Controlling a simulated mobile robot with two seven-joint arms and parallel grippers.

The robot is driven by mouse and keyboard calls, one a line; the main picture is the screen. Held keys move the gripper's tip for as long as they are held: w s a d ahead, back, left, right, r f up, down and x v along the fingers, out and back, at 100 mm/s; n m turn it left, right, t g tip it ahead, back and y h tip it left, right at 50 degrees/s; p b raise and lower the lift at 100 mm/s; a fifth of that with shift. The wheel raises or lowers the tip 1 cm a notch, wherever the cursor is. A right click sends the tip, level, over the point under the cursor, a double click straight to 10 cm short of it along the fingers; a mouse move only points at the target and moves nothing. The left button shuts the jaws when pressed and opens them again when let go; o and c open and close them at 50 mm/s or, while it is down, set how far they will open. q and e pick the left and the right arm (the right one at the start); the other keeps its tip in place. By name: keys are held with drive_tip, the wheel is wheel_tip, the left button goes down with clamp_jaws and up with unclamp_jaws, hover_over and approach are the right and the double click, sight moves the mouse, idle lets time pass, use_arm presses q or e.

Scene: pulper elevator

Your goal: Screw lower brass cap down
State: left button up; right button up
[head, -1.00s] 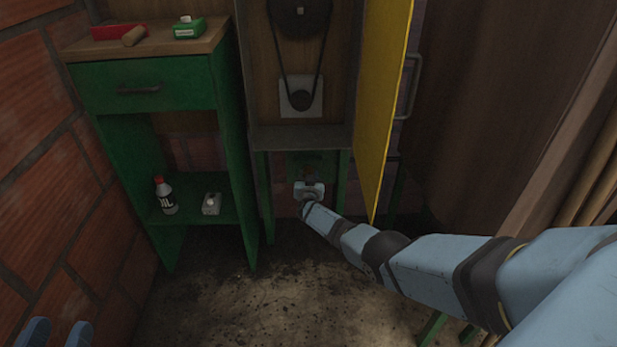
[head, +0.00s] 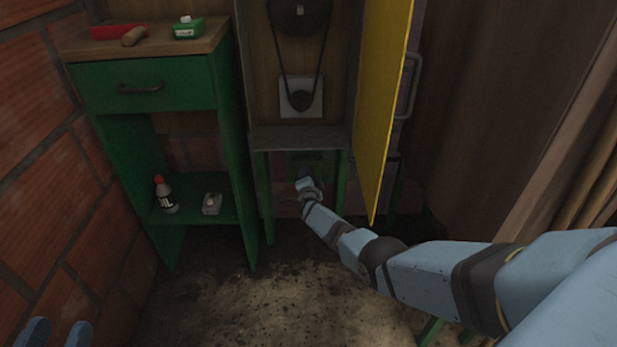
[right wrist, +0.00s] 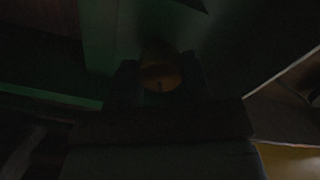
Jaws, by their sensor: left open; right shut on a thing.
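The lower brass cap (right wrist: 160,77) is a dim, brownish-yellow round shape in the dark right wrist view. It sits between the two fingers of my right gripper (right wrist: 160,88), which is shut on it. In the head view my right gripper (head: 303,182) reaches under the machine's grey ledge, in front of a green part (head: 305,160). The gripper hides the cap there. My left gripper (head: 57,333) shows only its two blue fingertips at the lower left corner, apart and empty, far from the cap.
A green cabinet (head: 150,87) stands left of the machine, with a bottle (head: 165,196) and a small grey box (head: 212,203) on its shelf. The open yellow door (head: 384,100) hangs right of my right gripper. The floor in front is clear.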

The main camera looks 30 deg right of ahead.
drive_tip(key=shift+s+f+m, duration=0.1)
drive_tip(key=shift+m, duration=14.4)
drive_tip(key=shift+t, duration=0.3)
drive_tip(key=o, duration=0.9)
